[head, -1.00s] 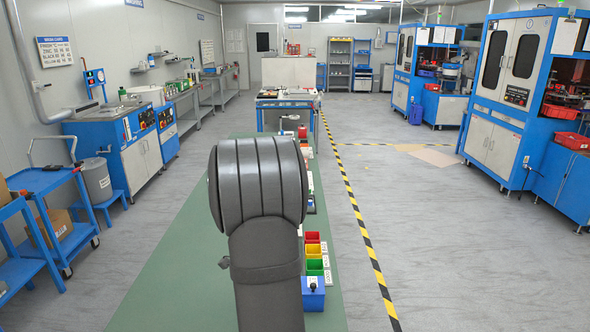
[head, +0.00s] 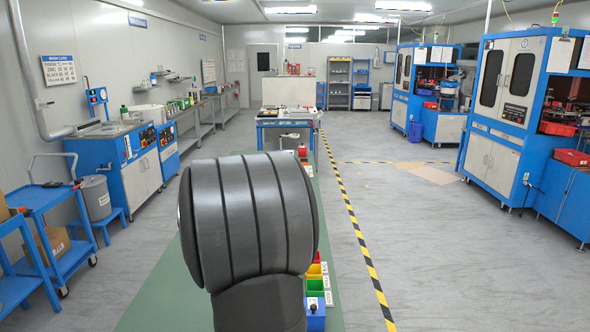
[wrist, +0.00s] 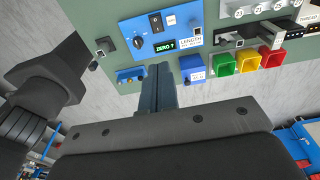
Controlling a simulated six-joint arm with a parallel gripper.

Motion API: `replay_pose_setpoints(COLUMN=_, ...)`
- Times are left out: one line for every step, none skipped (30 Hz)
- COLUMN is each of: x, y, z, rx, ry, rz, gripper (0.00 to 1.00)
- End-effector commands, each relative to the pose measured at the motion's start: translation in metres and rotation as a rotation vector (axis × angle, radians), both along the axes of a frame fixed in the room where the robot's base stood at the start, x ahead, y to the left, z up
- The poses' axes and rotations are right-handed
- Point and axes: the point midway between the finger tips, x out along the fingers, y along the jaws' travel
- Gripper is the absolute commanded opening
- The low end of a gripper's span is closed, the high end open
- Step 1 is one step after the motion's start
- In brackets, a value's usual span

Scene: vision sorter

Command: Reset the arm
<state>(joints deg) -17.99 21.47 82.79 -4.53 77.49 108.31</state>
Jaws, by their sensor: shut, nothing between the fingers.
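My gripper (wrist: 155,85) shows in the wrist view with its two fingers together and nothing between them. The fingers point at the green bench top (wrist: 120,20), near a blue instrument box (wrist: 140,50) with a small display and knob. How high the fingertips are above the bench I cannot tell. In the head view my own grey arm link fills the lower middle and hides the gripper and most of the bench.
Small bins stand in a row on the bench: blue (wrist: 192,68), green (wrist: 222,64), yellow (wrist: 248,62) and red (wrist: 273,58). Blue machines (head: 508,90) stand at the right. A cart (head: 45,215) stands left. The grey floor right of the bench is clear.

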Motion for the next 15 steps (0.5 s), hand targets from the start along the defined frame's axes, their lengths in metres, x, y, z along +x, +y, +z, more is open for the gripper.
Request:
replay_pose_setpoints(x=-0.001, y=0.003, z=0.011, rx=-0.004, ry=-0.004, rz=0.001, gripper=0.0)
replay_pose_setpoints(x=-0.001, y=0.004, z=0.017, rx=-0.007, ry=-0.005, rz=0.001, gripper=0.0)
replay_pose_setpoints(x=-0.003, y=0.005, z=0.024, rx=-0.012, ry=-0.005, rz=0.0, gripper=0.0)
replay_pose_setpoints(x=-0.003, y=0.006, z=0.029, rx=-0.015, ry=-0.005, rz=-0.001, gripper=0.0)
replay_pose_setpoints(x=-0.004, y=0.007, z=0.034, rx=-0.018, ry=-0.004, rz=-0.002, gripper=0.0)
replay_pose_setpoints(x=-0.005, y=0.008, z=0.04, rx=-0.021, ry=-0.006, rz=-0.003, gripper=0.0)
replay_pose_setpoints(x=-0.006, y=0.009, z=0.044, rx=-0.024, ry=-0.005, rz=-0.006, gripper=0.0)
replay_pose_setpoints(x=-0.007, y=0.009, z=0.048, rx=-0.025, ry=-0.006, rz=-0.006, gripper=0.0)
replay_pose_setpoints(x=-0.008, y=0.01, z=0.053, rx=-0.028, ry=-0.006, rz=-0.007, gripper=0.0)
replay_pose_setpoints(x=-0.008, y=0.011, z=0.056, rx=-0.029, ry=-0.006, rz=-0.007, gripper=0.0)
replay_pose_setpoints(x=-0.009, y=0.011, z=0.058, rx=-0.031, ry=-0.006, rz=-0.008, gripper=0.0)
replay_pose_setpoints(x=-0.01, y=0.012, z=0.061, rx=-0.032, ry=-0.006, rz=-0.008, gripper=0.0)
replay_pose_setpoints(x=-0.01, y=0.012, z=0.063, rx=-0.033, ry=-0.006, rz=-0.008, gripper=0.0)
replay_pose_setpoints(x=-0.01, y=0.012, z=0.064, rx=-0.034, ry=-0.005, rz=-0.009, gripper=0.0)
replay_pose_setpoints(x=-0.011, y=0.012, z=0.065, rx=-0.035, ry=-0.005, rz=-0.009, gripper=0.0)
